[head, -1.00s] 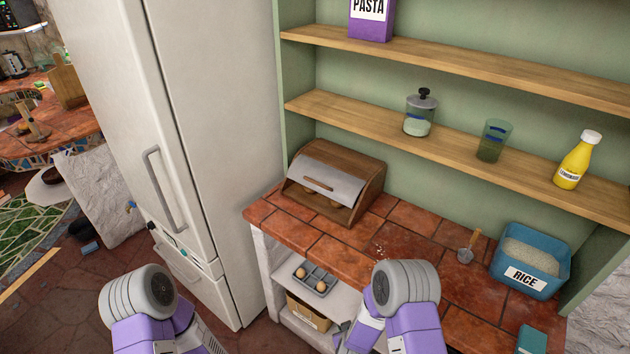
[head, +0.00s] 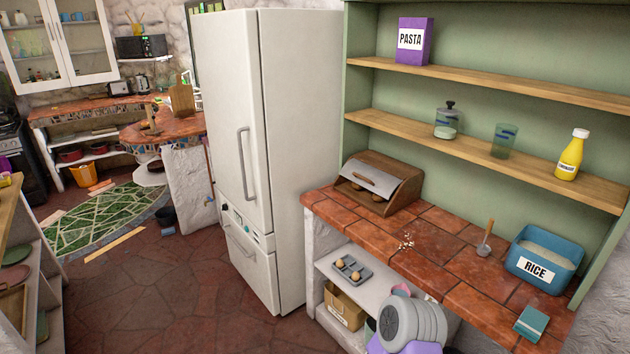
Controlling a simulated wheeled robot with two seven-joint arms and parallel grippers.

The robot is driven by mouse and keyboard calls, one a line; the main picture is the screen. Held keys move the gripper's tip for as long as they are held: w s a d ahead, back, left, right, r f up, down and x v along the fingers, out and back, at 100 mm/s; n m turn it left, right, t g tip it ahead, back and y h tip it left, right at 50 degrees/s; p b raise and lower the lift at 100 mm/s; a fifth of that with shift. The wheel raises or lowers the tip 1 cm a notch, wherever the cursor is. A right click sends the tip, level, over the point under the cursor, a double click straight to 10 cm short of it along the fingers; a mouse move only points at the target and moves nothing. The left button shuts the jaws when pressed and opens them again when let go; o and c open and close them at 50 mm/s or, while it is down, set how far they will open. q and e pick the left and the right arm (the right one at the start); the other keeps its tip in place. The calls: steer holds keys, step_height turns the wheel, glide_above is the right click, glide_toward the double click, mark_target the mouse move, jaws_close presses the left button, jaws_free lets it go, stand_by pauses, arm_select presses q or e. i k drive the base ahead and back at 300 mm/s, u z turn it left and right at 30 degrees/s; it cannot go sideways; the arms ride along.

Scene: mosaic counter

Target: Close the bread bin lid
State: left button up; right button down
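The wooden bread bin (head: 402,192) stands on the tiled counter (head: 430,222), beside the fridge. Its pale grey lid (head: 381,178) has a wooden handle and is partly open, with a gap below its front edge. Bread rolls (head: 377,197) show in the gap. Neither of my grippers is in view. Only a grey and purple part of my own arm shows at the bottom right, well below and in front of the bin.
A white fridge (head: 289,150) stands left of the counter. A blue rice tub (head: 544,258), a scoop (head: 485,240) and a teal box (head: 531,322) are on the counter's right. Wooden shelves (head: 490,157) run above. Open floor (head: 170,290) lies at the left.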

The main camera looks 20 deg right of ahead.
mark_target(383, 184)
steer(key=z, duration=0.65)
steer(key=i, duration=0.45)
steer(key=z, duration=0.7)
steer(key=i, duration=0.9)
steer(key=u, duration=0.8)
steer(key=i, duration=0.65)
steer(key=u, duration=0.7)
